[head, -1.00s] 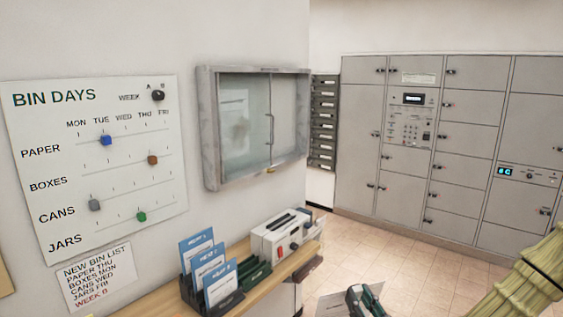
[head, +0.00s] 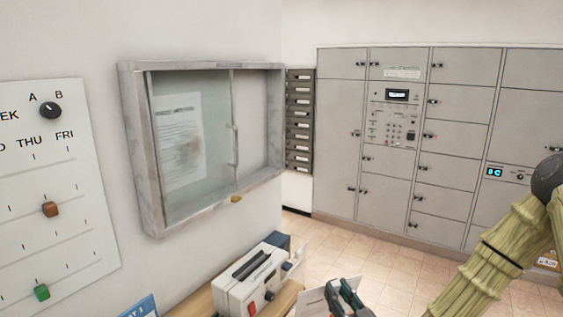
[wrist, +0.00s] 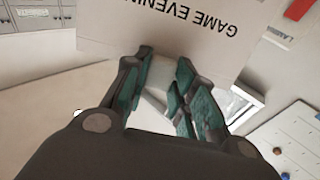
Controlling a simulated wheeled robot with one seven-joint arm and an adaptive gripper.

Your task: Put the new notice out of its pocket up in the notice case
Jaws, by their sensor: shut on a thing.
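The notice case (head: 212,140) hangs on the wall left of centre in the head view, a grey metal frame with sliding glass panes and a handle (head: 234,146). An old-looking printed sheet (head: 183,140) shows behind the left pane. My gripper (head: 345,296) is at the bottom of the head view, below and to the right of the case, apart from it. It is shut on a white notice (head: 312,300). In the wrist view the notice (wrist: 205,32) reads "GAME EVENIN…" upside down, held at its edge between the green-padded fingers (wrist: 170,85).
A bin-days board (head: 55,190) hangs left of the case. A shelf (head: 205,303) below carries a white machine (head: 252,280) and a blue card (head: 139,308). Grey lockers (head: 390,140) and a letter rack (head: 300,120) stand behind. Tiled floor (head: 310,235) is clear.

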